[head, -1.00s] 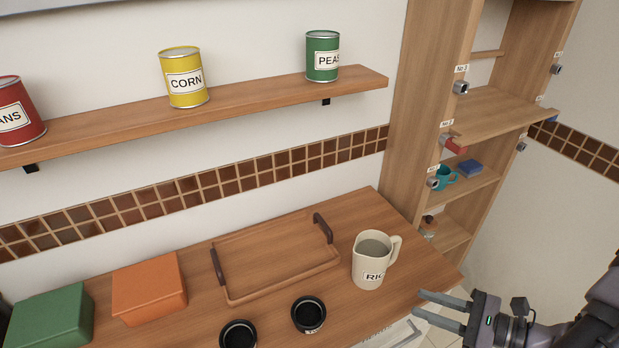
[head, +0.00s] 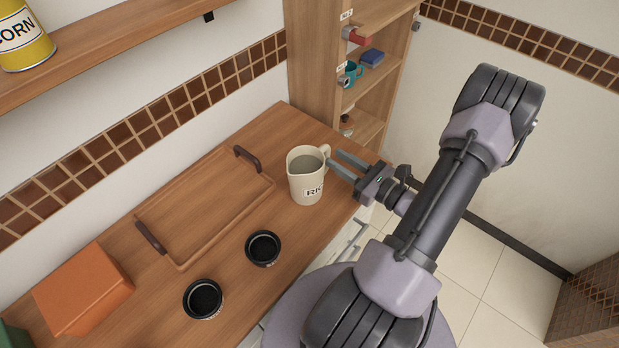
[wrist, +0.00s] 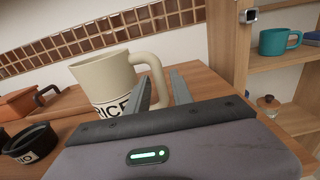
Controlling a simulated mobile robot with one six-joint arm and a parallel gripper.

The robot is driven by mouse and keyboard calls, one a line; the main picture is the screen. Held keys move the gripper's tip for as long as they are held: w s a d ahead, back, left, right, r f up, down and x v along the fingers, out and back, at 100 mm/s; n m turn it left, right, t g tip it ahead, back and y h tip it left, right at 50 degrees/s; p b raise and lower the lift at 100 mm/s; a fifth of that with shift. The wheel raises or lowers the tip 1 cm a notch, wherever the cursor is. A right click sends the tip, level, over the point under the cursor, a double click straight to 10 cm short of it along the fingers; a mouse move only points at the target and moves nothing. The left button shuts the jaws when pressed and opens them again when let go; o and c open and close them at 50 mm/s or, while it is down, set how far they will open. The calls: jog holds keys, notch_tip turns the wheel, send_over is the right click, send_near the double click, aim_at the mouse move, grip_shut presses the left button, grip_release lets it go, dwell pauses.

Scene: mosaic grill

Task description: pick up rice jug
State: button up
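The rice jug (head: 303,182) is a cream pitcher with a black-lettered white label, upright on the wooden counter near its right end. Its handle is on the right, toward my gripper (head: 340,166). In the wrist view the jug (wrist: 103,78) stands just ahead and to the left, its handle curving down near the fingers. My gripper (wrist: 163,90) is open, its two fingers spread and pointing at the handle side. The handle seems to be at or between the fingertips; I cannot tell whether they touch. The left finger hides part of the label.
A wooden tray (head: 172,258) with dark handles lies left of the jug. Two black bowls (head: 263,248) (head: 203,299) stand in front, and an orange box (head: 83,290) at the left. A shelf unit (head: 325,65) with a teal mug (head: 350,74) rises behind the counter's right end.

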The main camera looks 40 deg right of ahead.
aim_at(327, 155)
jog(key=w, duration=0.4)
jog(key=shift+w+a+f+b, duration=0.15)
jog(key=shift+a+f+b, duration=0.15)
jog(key=shift+b, duration=0.1)
grip_shut()
dwell(0.9)
